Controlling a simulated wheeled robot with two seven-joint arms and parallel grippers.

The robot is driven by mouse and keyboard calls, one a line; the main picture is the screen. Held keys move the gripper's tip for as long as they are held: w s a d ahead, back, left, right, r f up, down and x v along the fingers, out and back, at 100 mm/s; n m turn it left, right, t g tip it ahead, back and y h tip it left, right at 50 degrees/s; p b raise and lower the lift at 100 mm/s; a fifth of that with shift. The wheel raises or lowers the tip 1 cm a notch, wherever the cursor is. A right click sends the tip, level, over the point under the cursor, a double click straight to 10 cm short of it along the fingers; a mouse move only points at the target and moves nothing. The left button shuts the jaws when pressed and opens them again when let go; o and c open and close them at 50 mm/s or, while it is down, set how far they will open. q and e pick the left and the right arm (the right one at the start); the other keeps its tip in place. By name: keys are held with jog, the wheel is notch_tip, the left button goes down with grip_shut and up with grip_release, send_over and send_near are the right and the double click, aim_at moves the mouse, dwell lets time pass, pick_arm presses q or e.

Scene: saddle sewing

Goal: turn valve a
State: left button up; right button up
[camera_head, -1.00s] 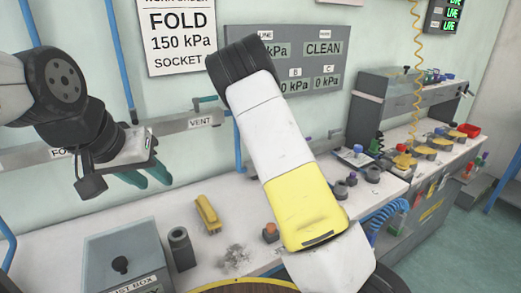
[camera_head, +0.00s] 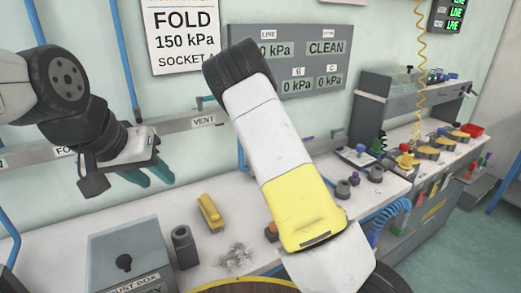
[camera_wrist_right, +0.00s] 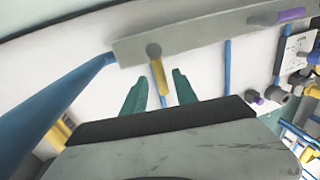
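A yellow lever (camera_wrist_right: 160,75) hangs from a round grey hub on a grey rail in the right wrist view. No label on it is readable, so I cannot tell whether it is valve a. My right gripper (camera_wrist_right: 159,90) is open, its green fingers on either side of the lever, with gaps showing. In the head view my right arm hides this gripper and the lever. My left gripper (camera_head: 149,175) is empty in front of the wall at left, with its two green fingers apart.
A grey rail with a VENT label (camera_head: 203,121) and teal handle (camera_head: 205,102) runs along the wall. A purple handle (camera_wrist_right: 291,14) is farther right. The bench holds a dust box (camera_head: 130,270), dark cylinder (camera_head: 185,247) and yellow block (camera_head: 210,213). Blue pipes climb the wall.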

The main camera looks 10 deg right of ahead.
jog(key=shift+r, duration=0.1)
notch_tip(320, 180, up, 8)
jog(key=a, duration=0.1)
jog(key=shift+s+a+f, duration=0.2)
jog(key=shift+s+f, duration=0.05)
jog(key=shift+s, duration=0.05)
dwell(0.4)
